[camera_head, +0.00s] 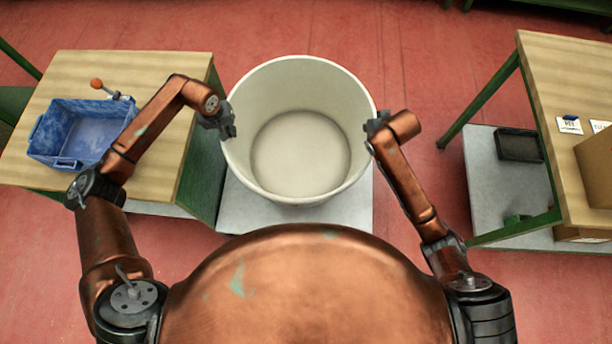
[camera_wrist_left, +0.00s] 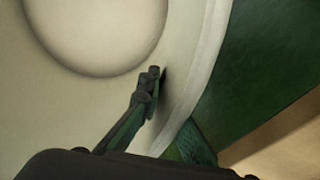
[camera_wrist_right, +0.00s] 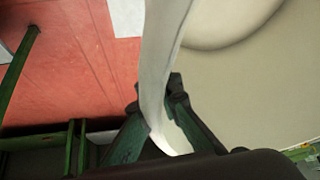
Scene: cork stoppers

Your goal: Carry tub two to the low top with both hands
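A big round cream tub (camera_head: 237,150), empty inside, is in the middle of the head view, over a pale grey low top (camera_head: 345,212). I cannot tell whether it rests on it or hangs above it; no number shows on the tub. My left gripper (camera_head: 228,128) is at its left rim; in the left wrist view one finger (camera_wrist_left: 152,78) lies against the inner wall, the other is mostly hidden behind it. My right gripper (camera_head: 372,134) is at the right rim; in the right wrist view its fingers (camera_wrist_right: 160,95) close on the wall from both sides.
A wooden table (camera_head: 150,75) at left holds a blue crate (camera_head: 45,140) and an orange-knobbed tool (camera_head: 97,84). At right another wooden table (camera_head: 560,75) bears cards (camera_head: 569,125) and a cardboard box (camera_head: 597,165); a grey shelf (camera_head: 480,180) below holds a dark tray (camera_head: 520,146). Red floor is open between.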

